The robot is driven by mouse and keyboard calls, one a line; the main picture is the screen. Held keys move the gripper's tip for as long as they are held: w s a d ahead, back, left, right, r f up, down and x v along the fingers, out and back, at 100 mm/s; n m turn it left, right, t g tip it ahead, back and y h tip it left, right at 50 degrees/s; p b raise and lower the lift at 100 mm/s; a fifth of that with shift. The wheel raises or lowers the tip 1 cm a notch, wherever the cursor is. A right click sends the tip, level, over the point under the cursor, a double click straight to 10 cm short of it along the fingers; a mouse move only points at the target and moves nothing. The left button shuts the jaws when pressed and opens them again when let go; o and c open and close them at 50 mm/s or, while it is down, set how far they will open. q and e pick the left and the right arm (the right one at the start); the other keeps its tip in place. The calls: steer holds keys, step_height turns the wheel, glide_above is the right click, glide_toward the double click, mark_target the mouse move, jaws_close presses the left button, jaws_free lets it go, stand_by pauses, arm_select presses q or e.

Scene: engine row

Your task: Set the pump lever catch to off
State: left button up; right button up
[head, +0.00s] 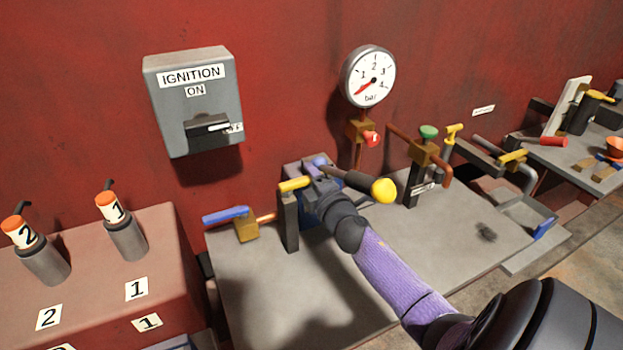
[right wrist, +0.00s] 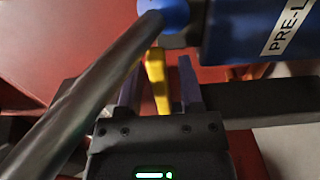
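The pump lever catch is a yellow handle (head: 294,184) on top of a dark upright post (head: 288,222). It also shows as a yellow bar (right wrist: 157,85) in the right wrist view. My right gripper (head: 312,183) is at the catch. In the right wrist view its two fingers (right wrist: 160,85) are apart, one on each side of the yellow bar, with a gap visible. The blue pump body (right wrist: 250,30) with a partly cut-off "PRE-L" label is beside it. The dark pump lever (head: 350,180) ends in a yellow ball (head: 384,190). My left gripper is out of view.
A blue-handled valve (head: 226,215) stands left of the post. The lever bar (right wrist: 85,95) passes close by my right gripper. A gauge (head: 369,77), a red knob (head: 371,139) and a green-topped valve (head: 428,132) are to the right. The grey bench top (head: 250,290) has free room in front.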

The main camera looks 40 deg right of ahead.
jaws_close()
stand_by(1.2)
